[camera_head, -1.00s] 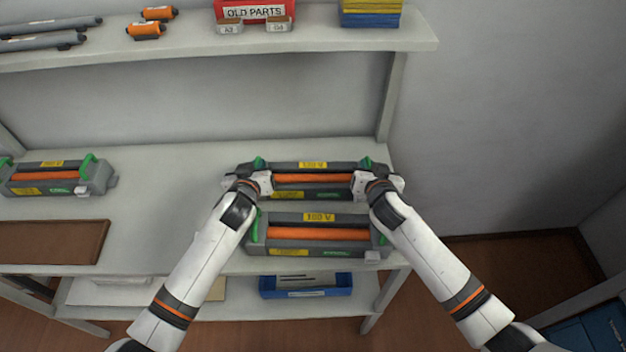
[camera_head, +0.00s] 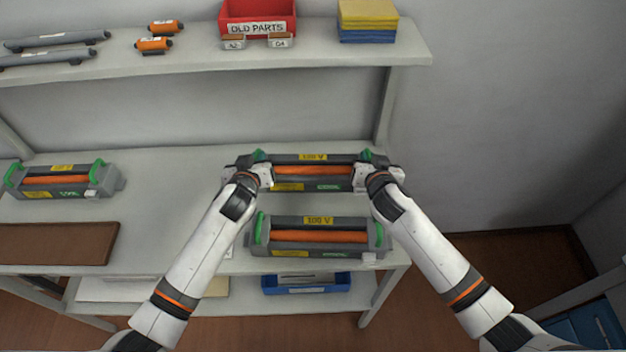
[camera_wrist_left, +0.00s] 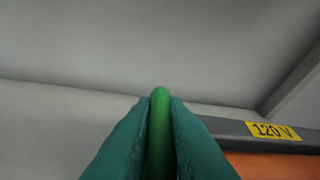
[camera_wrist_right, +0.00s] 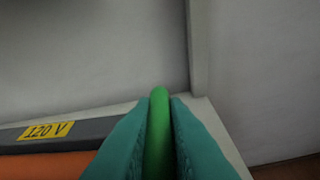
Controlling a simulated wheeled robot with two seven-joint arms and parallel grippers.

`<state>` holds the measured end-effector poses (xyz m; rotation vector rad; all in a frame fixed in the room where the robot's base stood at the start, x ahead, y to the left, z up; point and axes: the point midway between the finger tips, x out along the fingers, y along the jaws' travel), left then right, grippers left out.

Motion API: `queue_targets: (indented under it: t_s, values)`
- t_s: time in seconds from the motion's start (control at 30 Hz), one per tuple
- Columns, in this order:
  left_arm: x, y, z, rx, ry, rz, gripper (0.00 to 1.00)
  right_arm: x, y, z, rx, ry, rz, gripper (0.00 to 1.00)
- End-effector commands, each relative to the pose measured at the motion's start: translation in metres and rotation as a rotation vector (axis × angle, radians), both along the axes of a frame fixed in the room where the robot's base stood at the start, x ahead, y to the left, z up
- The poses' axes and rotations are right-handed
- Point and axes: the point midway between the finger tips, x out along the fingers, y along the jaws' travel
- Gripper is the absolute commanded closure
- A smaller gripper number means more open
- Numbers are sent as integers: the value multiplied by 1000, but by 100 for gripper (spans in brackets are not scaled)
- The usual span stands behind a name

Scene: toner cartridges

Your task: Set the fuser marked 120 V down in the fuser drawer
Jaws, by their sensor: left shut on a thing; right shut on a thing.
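The fuser marked 120 V (camera_head: 313,170) is a long grey unit with an orange roller and green end handles. It is over the back right of the worktop, and its yellow label reads 120 V in both wrist views (camera_wrist_left: 273,131) (camera_wrist_right: 46,130). My left gripper (camera_head: 259,171) is shut on its left green handle (camera_wrist_left: 159,130). My right gripper (camera_head: 367,171) is shut on its right green handle (camera_wrist_right: 159,130). The fuser looks level, slightly clear of the worktop. I cannot make out a fuser drawer in these views.
A similar fuser marked 100 V (camera_head: 318,236) lies just in front, and another fuser (camera_head: 62,180) lies at left by a brown mat (camera_head: 55,244). An upper shelf (camera_head: 215,64) holds a red bin (camera_head: 258,14). A blue tray (camera_head: 306,284) sits below.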

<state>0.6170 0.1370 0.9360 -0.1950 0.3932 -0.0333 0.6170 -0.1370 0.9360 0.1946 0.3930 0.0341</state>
Motion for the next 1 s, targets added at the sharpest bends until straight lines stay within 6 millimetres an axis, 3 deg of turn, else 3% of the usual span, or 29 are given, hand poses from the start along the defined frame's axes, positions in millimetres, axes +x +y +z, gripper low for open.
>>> queue_targets:
  t_s: [0.47, 0.67, 1.0]
  values:
    - [1, 0, 3, -1, -9, -2, 100, 1, 0, 3, 1, -7, 1, 100]
    - [1, 0, -7, -1, -9, -2, 100, 1, 0, -7, 1, -7, 1, 100]
    - [-11, 0, 8, -2, -9, -1, 100, -11, 0, 8, 2, -9, 2, 100]
